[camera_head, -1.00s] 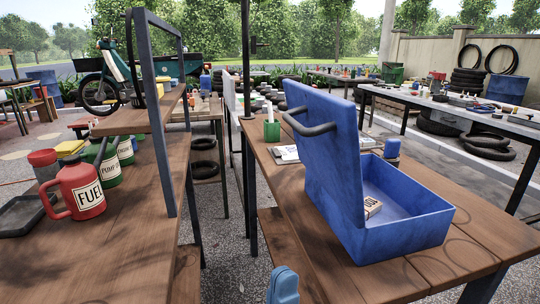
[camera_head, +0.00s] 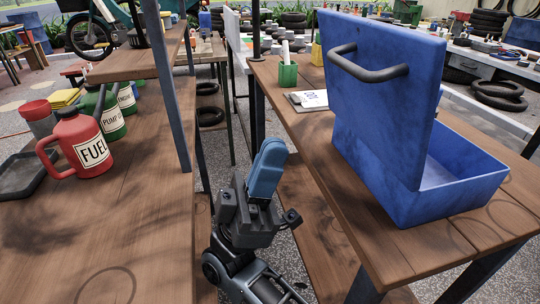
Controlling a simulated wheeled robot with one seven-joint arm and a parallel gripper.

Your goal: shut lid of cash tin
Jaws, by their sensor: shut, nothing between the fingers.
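The blue cash tin (camera_head: 452,200) stands on the right wooden table. Its lid (camera_head: 385,105) is open and stands up steeply at the tin's left side. A dark handle (camera_head: 370,65) is on the lid's outer face, towards the left. My gripper (camera_head: 269,152), with blue fingers held together, is shut and empty. It points up in the gap between the two tables, left of the tin and lower than the lid's top edge. It is apart from the lid. Most of the tin's inside is hidden behind the lid.
The right table (camera_head: 315,160) has bare wood left of the tin. A green pen holder (camera_head: 288,74) and a clipboard (camera_head: 308,99) lie farther back. On the left table stand a red fuel jug (camera_head: 82,146), green jugs (camera_head: 110,112) and a dark tray (camera_head: 25,172). A metal post (camera_head: 170,90) rises there.

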